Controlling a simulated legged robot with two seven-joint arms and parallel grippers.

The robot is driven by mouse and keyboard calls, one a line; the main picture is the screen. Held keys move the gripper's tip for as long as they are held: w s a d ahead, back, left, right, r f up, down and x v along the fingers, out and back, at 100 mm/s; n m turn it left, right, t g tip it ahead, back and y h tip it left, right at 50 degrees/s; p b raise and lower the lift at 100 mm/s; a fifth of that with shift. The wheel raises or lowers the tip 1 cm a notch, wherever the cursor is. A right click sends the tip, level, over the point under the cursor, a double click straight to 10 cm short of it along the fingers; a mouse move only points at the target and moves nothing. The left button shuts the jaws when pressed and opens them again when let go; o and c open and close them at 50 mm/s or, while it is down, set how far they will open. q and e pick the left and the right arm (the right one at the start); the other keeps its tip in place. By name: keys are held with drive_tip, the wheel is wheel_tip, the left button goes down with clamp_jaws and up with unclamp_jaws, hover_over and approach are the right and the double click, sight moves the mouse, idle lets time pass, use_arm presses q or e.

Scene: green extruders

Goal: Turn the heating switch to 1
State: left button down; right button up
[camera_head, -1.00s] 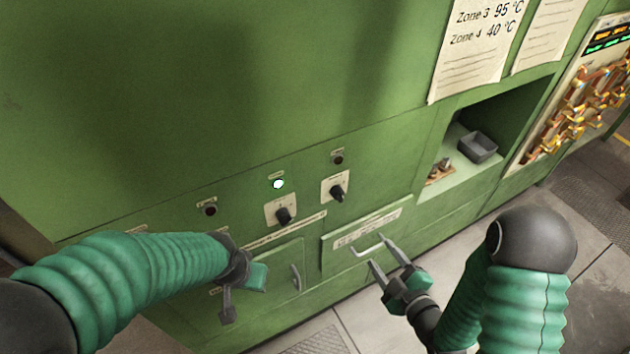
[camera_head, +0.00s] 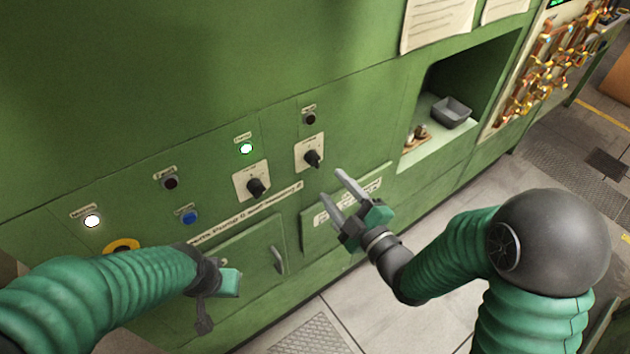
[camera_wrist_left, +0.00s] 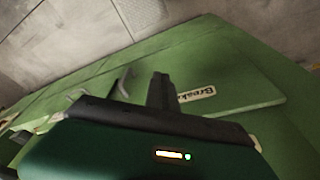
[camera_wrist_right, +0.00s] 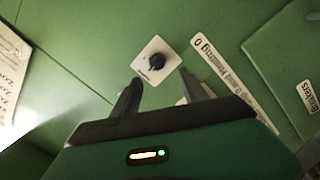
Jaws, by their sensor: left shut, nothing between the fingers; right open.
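Two black rotary switches on white plates sit on the green panel: a left one (camera_head: 256,187) and a right one (camera_head: 312,158). Their lettering is too small to read, so I cannot tell which is the heating switch. My right gripper (camera_head: 330,185) is open and empty, below and to the right of the right switch, fingers pointing at the panel. In the right wrist view the right switch (camera_wrist_right: 156,62) shows just beyond and between the fingertips, apart from them. My left gripper (camera_head: 203,322) is shut and empty, low by the breaker door.
A green lamp (camera_head: 246,148) is lit above the left switch. A white lamp (camera_head: 92,221), a blue button (camera_head: 189,216) and a yellow-ringed control (camera_head: 122,245) are to the left. A door handle (camera_head: 277,259) protrudes below. A recess holds a grey tray (camera_head: 451,112).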

sight(318, 166)
drive_tip(key=x, duration=0.8)
drive_tip(key=shift+w+d+b, duration=0.2)
drive_tip(key=shift+d+b, duration=0.05)
drive_tip(key=shift+b, duration=0.05)
drive_tip(key=shift+w+a, duration=0.25)
drive_tip(key=shift+a, duration=0.1)
use_arm(q)
wheel_tip(318, 166, down, 2)
drive_tip(key=shift+d+f, duration=0.1)
drive_tip(key=shift+d, duration=0.05)
use_arm(e)
drive_tip(key=shift+s, duration=0.1)
drive_tip(key=shift+d, duration=0.2)
drive_tip(key=c, duration=0.7)
use_arm(q)
drive_tip(key=shift+d, duration=0.15)
use_arm(e)
clamp_jaws()
